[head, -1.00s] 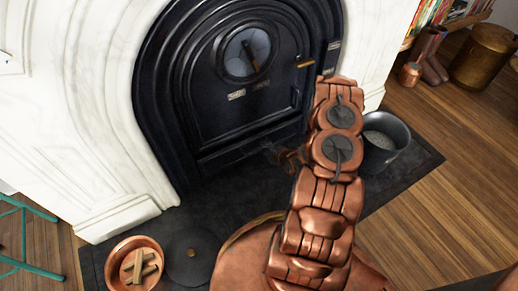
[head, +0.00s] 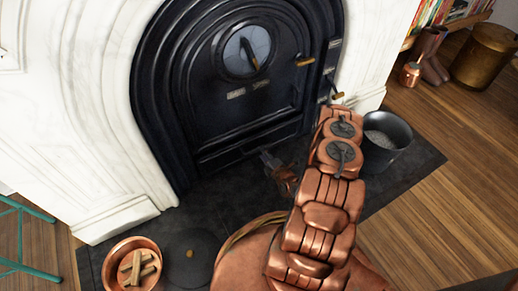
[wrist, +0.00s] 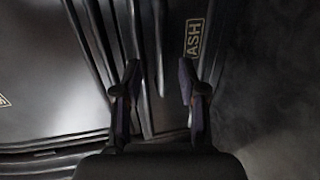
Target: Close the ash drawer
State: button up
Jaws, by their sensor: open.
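The ash drawer (head: 248,146) is a low black front beneath the closed, arched stove door in the head view. In the wrist view, a dark panel carries a label reading ASH (wrist: 195,38), at the upper right. My gripper (head: 268,158) is low, just in front of the drawer and above the dark hearth. In the wrist view, my gripper (wrist: 160,92) has its two fingers apart with nothing held between them. The fingers point toward the dark metal front below the label. Contact cannot be told, and how far the drawer stands out is unclear.
A grey bucket of ash (head: 386,138) stands on the hearth, right of my arm. A copper bowl of sticks (head: 132,264) and a dark round lid (head: 190,254) lie at the front left. The slate hearth (head: 222,198) is bare between the lid and the stove.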

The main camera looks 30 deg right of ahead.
jog(key=shift+b+x, duration=0.75)
jog(key=shift+x, duration=1.75)
jog(key=shift+c, duration=0.3)
grip_shut()
